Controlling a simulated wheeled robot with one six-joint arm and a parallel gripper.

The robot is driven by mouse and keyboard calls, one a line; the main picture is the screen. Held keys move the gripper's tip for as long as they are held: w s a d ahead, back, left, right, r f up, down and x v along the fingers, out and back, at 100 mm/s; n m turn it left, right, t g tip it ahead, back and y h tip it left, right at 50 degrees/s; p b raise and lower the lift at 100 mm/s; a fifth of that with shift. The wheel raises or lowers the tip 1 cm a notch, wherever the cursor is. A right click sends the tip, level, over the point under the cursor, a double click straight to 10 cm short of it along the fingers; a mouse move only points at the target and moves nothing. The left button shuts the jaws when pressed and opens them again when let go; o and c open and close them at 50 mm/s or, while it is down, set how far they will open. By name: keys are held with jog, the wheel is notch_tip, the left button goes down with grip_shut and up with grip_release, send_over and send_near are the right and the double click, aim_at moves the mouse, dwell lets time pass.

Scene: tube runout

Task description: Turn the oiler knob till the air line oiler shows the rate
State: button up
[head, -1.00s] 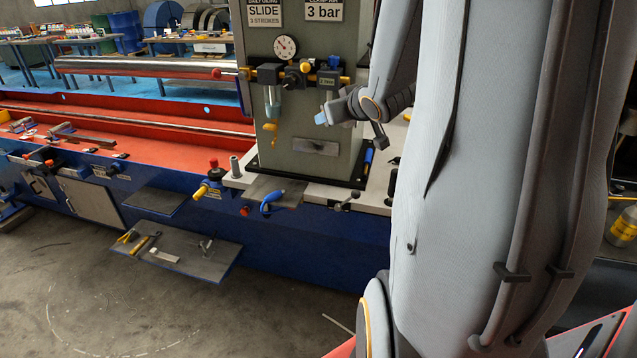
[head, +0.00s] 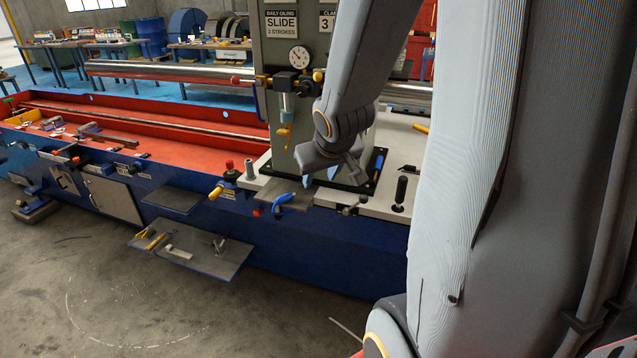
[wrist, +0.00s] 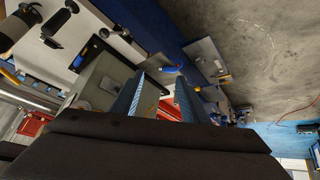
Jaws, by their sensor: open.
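My gripper (head: 320,178) is open and empty, pointing down in front of the foot of the grey-green column (head: 283,165). Its two blue fingers also show in the wrist view (wrist: 160,82), with nothing between them. On the column are a round gauge (head: 299,57), a black regulator block (head: 288,83) with a clear bowl (head: 285,103) and a yellow drain part below it, and a yellow knob (head: 318,75). My gripper is below and to the right of these, apart from them. The oiler and its knob are hidden behind my arm in the head view, and I cannot make them out in the wrist view.
A blue-handled tool (head: 283,201) lies on a small ledge at the machine's front edge. A red-topped valve (head: 229,172) and a black-knobbed lever (head: 400,190) stand to either side. A low tray (head: 200,251) holds tools. The floor in front is clear.

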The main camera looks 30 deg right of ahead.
jog(key=shift+s+a+f+g, duration=0.3)
jog(key=shift+s+a, duration=0.35)
jog(key=shift+a, duration=0.05)
jog(key=s+a+f+n+g+y, duration=0.1)
jog(key=s+a+f+g, duration=0.3)
jog(key=s+a, duration=0.7)
jog(key=shift+s+a+g+y, duration=0.2)
jog(key=shift+a+g+y, duration=0.3)
jog(key=shift+a, duration=0.25)
